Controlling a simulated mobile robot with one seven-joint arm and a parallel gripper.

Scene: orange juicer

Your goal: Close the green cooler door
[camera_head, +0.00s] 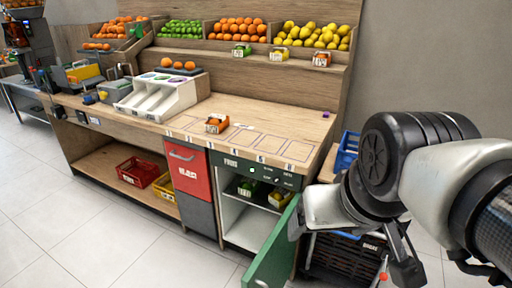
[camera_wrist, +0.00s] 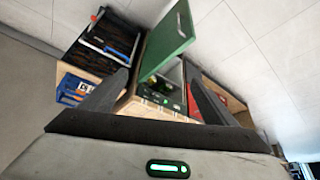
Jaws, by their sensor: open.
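The green cooler door (camera_head: 272,250) stands swung open, out from the front of the cooler (camera_head: 256,172) under the wooden counter. The white inside of the cooler shows, with a green box and a yellow box on its shelf. The door's far end reaches the bottom edge of the head view. My gripper (camera_head: 440,270) is open and empty to the right of the door, partly cut off below. In the wrist view the green door (camera_wrist: 168,40) shows beyond and between my two dark fingers, apart from them as far as I can tell.
A red drawer front (camera_head: 188,172) is left of the cooler. A black crate (camera_head: 340,258) and a blue crate (camera_head: 348,150) are to its right, near my arm. The tiled floor at left is clear.

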